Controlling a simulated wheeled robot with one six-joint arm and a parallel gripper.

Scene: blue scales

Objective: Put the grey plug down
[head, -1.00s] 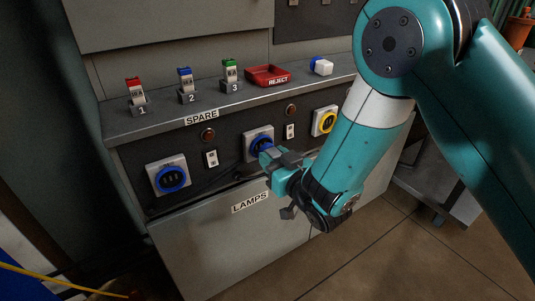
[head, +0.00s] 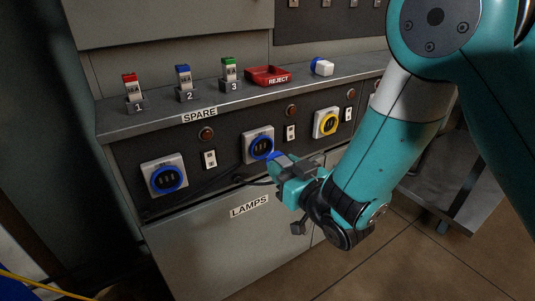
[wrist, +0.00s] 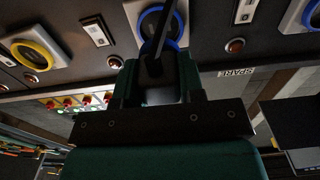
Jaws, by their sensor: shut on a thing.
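My gripper (head: 281,164) is shut on the grey plug, just in front of and below the middle blue-ringed socket (head: 258,146). The plug's blue front end (head: 273,156) shows at the fingertips in the head view; the fingers hide most of its body. In the wrist view the dark plug (wrist: 154,73) sits between the fingers, with a black cable crossing in front of it. The blue-ringed socket (wrist: 150,22) is behind it. The plug appears apart from the socket face.
A shelf (head: 222,104) above the sockets holds a red REJECT tray (head: 267,77), a white-and-blue plug (head: 321,67) and numbered red, blue and green items. Another blue-ringed socket (head: 166,177) is at left, a yellow-ringed one (head: 327,122) at right. Shelf space in front of the tray is clear.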

